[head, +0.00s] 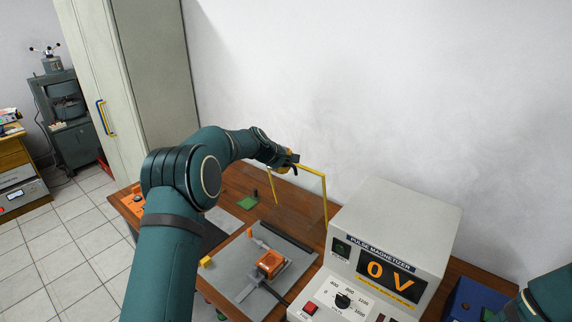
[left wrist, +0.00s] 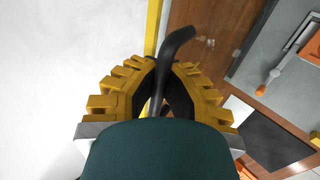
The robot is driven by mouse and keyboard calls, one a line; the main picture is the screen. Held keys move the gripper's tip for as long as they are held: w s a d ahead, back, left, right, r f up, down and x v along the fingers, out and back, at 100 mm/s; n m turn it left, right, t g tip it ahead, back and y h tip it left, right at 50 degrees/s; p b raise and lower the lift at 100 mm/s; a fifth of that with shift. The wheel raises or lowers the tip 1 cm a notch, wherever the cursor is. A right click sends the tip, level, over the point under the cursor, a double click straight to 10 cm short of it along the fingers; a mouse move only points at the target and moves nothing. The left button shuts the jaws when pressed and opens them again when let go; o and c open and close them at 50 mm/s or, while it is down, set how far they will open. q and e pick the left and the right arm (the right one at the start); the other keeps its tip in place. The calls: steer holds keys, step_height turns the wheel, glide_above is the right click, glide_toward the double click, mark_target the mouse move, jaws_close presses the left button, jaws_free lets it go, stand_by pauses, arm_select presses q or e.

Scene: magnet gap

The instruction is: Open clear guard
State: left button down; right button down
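The clear guard (head: 303,207) is a see-through panel with yellow edges, standing steeply raised at the back of the grey plate (head: 238,268). My left gripper (head: 291,166) is at the guard's top edge, at its upper left corner. In the left wrist view its yellow fingers (left wrist: 161,88) close around a bent black handle (left wrist: 178,44), with a yellow guard edge (left wrist: 152,28) just beyond. The finger pads are partly hidden.
An orange block (head: 270,262) sits on the grey plate. The pulse magnetizer (head: 410,235), reading 0 V, stands close to the right of the guard. A white wall is behind.

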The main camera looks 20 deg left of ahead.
arm_select(q)
steer(key=shift+w+r, duration=0.1)
steer(key=shift+r, duration=0.35)
steer(key=c, duration=1)
jaws_free()
steer(key=shift+s, duration=0.2)
steer(key=shift+f, duration=0.2)
steer(key=v, duration=1.2)
